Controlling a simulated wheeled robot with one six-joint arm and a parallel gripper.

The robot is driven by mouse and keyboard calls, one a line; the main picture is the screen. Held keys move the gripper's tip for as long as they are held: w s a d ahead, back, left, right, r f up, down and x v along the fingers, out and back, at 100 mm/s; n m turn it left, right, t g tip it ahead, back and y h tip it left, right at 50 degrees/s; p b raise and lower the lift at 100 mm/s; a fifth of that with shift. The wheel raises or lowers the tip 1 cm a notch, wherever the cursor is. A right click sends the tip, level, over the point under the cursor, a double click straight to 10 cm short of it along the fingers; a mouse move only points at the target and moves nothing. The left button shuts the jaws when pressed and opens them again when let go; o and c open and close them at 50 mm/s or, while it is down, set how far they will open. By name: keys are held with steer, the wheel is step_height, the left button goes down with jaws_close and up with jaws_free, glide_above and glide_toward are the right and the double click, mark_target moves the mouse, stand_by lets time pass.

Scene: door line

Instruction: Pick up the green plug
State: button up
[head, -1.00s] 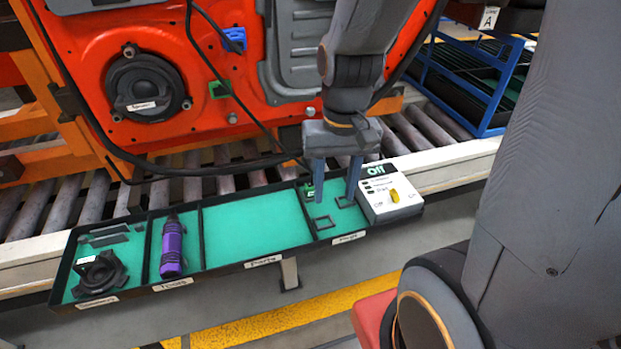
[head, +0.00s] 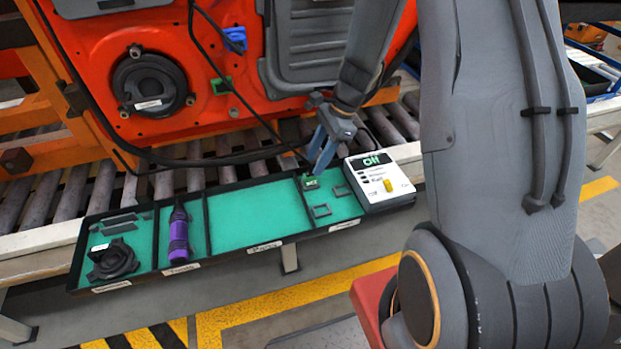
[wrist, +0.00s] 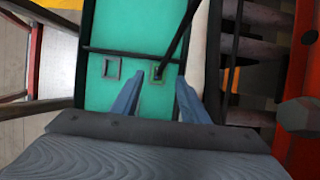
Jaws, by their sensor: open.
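The green plug (head: 310,182) lies in the right part of the long black tray with the green floor (head: 240,217), with a black cable leading to it. In the wrist view the plug (wrist: 157,73) is small and dark green, showing between my fingertips with the cable running up and right. My gripper (head: 318,163) is open and empty, its blue fingers pointing down just above and to the right of the plug. In the wrist view the fingers (wrist: 158,79) stand on either side of the plug in the picture. I cannot tell the remaining height.
A white box with a green display (head: 378,182) stands at the tray's right end. The tray holds a purple tool (head: 178,235) and a black speaker part (head: 112,260). Behind are rollers (head: 50,207) and a red door panel (head: 150,122) with a green socket (head: 221,86).

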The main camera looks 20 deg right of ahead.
mark_target(310, 173)
steer(key=shift+p+x, duration=0.55)
steer(key=shift+x, duration=2.25)
steer(key=shift+s, duration=0.15)
jaws_close()
